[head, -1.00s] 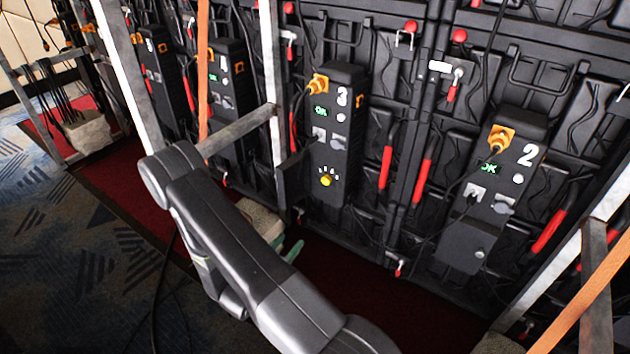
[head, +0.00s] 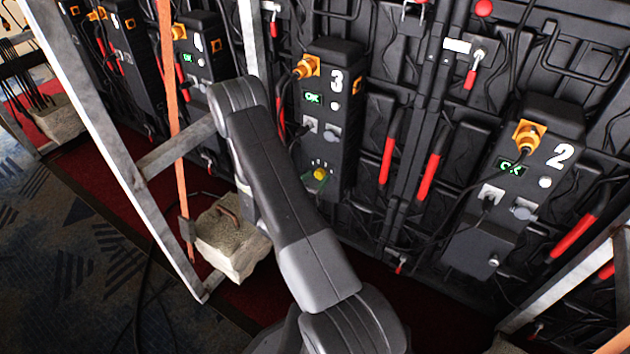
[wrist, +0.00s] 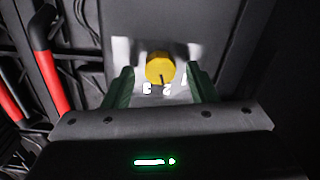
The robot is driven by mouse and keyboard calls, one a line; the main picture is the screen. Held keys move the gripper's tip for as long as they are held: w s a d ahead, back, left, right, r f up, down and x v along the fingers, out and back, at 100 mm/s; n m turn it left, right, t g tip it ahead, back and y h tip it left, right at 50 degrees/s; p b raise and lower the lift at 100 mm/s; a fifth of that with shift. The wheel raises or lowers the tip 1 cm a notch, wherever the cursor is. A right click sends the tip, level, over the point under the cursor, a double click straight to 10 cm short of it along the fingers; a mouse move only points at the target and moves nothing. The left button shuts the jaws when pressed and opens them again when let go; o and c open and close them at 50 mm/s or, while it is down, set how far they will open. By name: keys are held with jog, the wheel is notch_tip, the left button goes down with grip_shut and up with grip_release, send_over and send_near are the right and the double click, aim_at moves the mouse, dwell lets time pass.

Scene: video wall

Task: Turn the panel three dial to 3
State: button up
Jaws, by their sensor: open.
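Panel three (head: 326,120) is a dark box marked with a white 3 and a lit green OK display. Its yellow dial (head: 320,173) sits low on its face. In the wrist view the dial (wrist: 160,68) lies between the two green fingers of my gripper (wrist: 161,72), with a gap on both sides. The gripper is open and holds nothing. A dark pointer line shows on the lower part of the dial. In the head view my arm hides most of the gripper.
Panel 2 (head: 518,180) stands to the right, with red handles (head: 431,178) between the panels. A metal frame with an orange strap (head: 170,100) and a stone-like weight (head: 232,238) stand left of my arm. Cables hang around the panels.

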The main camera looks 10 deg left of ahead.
jog(key=shift+w, duration=0.1)
jog(key=c, duration=1)
jog(key=shift+f+b, duration=0.1)
jog(key=shift+b, duration=0.25)
jog(key=m+b, duration=0.3)
jog(key=shift+f, duration=0.15)
jog(key=m+b, duration=0.3)
jog(key=shift+b, duration=0.4)
jog(key=shift+m+b, duration=0.6)
jog(key=shift+m, duration=0.3)
jog(key=shift+r, duration=0.2)
